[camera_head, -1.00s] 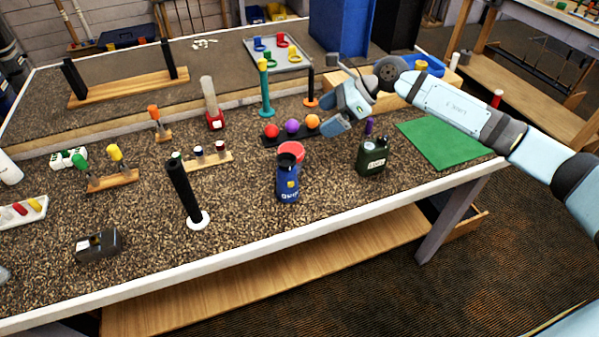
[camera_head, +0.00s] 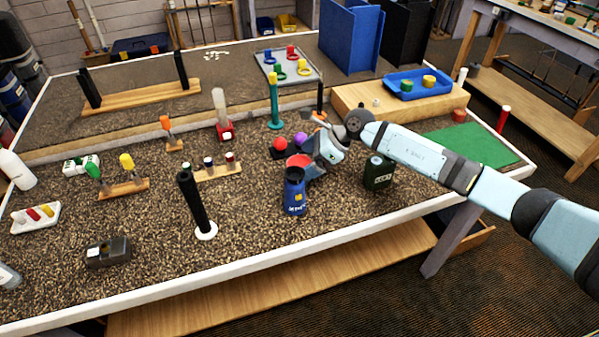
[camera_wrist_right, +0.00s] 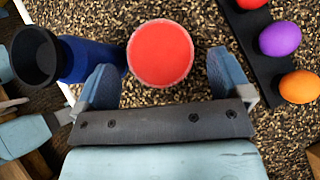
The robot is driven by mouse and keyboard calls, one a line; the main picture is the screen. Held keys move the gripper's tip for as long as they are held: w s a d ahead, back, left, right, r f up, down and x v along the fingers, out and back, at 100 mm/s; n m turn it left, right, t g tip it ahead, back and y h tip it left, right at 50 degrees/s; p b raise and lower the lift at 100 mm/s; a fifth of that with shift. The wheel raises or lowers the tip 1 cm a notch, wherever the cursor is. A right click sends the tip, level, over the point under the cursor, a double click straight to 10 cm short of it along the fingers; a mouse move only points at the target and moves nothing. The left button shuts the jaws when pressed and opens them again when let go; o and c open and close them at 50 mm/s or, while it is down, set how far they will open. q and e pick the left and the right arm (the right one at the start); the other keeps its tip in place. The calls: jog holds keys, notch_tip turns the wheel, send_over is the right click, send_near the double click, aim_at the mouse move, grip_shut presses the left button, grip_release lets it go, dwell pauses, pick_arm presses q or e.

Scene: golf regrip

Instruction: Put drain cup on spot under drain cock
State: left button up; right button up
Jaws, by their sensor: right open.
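A round red cup (camera_head: 299,161), which I take to be the drain cup, stands just behind a blue bottle (camera_head: 294,194) on the speckled bench. In the right wrist view the red cup (camera_wrist_right: 160,52) lies ahead of and between the spread fingers, apart from both. My right gripper (camera_wrist_right: 165,82) is open and empty, pointing down beside the cup; in the head view it (camera_head: 313,164) partly hides the cup's right side. The blue bottle (camera_wrist_right: 88,59) with its black funnel top is close to one finger. I cannot pick out the drain cock or its spot. My left gripper is out of view.
Red, purple (camera_wrist_right: 280,38) and orange (camera_wrist_right: 299,87) balls sit on a black strip close to the gripper. A black post (camera_head: 195,205) stands left of the bottle.

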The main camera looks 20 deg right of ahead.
jog(key=shift+x, duration=1)
jog(key=shift+c, duration=0.2)
jog(key=c, duration=1)
jog(key=shift+r, duration=0.1)
